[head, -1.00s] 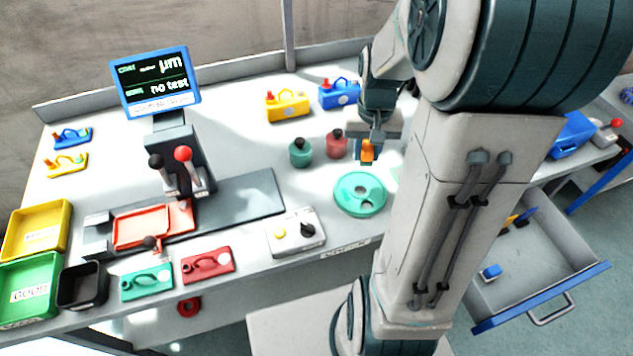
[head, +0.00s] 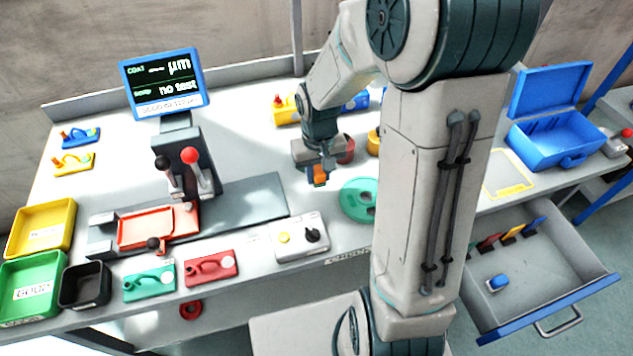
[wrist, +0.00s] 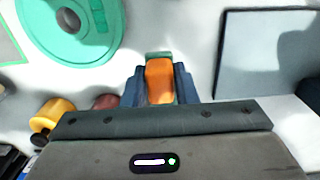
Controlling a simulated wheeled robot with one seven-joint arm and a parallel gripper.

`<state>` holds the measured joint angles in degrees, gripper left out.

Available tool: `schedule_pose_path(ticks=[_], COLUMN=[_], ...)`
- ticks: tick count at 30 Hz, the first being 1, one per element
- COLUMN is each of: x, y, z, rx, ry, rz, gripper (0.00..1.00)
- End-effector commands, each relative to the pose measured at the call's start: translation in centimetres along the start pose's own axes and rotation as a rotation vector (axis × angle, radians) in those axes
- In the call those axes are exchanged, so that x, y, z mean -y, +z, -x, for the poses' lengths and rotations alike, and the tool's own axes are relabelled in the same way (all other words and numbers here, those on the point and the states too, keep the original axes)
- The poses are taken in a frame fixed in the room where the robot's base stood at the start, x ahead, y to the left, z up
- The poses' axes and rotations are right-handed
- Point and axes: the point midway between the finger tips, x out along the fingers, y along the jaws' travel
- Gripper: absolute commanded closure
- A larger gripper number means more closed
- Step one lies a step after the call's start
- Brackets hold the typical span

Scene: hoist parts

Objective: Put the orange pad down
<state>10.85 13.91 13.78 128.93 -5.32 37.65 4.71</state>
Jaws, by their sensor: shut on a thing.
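The orange pad (wrist: 160,82) sits between the two dark blue fingers of my gripper (wrist: 160,92) in the wrist view, with a bit of green at its far end. In the head view the orange pad (head: 320,173) hangs under my gripper (head: 319,178), which is shut on it. The pad appears to be above the light table (head: 265,140), in the gap between the green disc (head: 358,199) and the grey base plate (head: 262,196). I cannot tell how high it is. My arm hides part of the green disc.
The tester with its levers (head: 187,165) and screen (head: 161,83) stands to the left. A switch box (head: 300,238) is at the front edge. Red (head: 346,148) and yellow (head: 374,141) round pieces are behind the disc. An open blue box (head: 553,135) and drawer (head: 540,280) are at right.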

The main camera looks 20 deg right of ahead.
Motion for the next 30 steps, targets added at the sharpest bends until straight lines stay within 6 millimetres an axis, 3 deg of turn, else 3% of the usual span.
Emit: schedule_pose_path(ticks=[10,23,24,26,30], x=[0.3,0.3,0.3,0.3,0.3], y=[-0.2,-0.2,-0.2,-0.2,-0.2], z=[-3.8,-4.6,-4.6,-4.5,-4.5], rx=[0.002,0.000,0.000,0.000,0.000], ry=[-0.001,0.000,0.000,0.000,0.000], rz=[-0.001,-0.001,-0.001,-0.001,-0.001], gripper=[0.97,0.97,0.71,0.54,0.52])
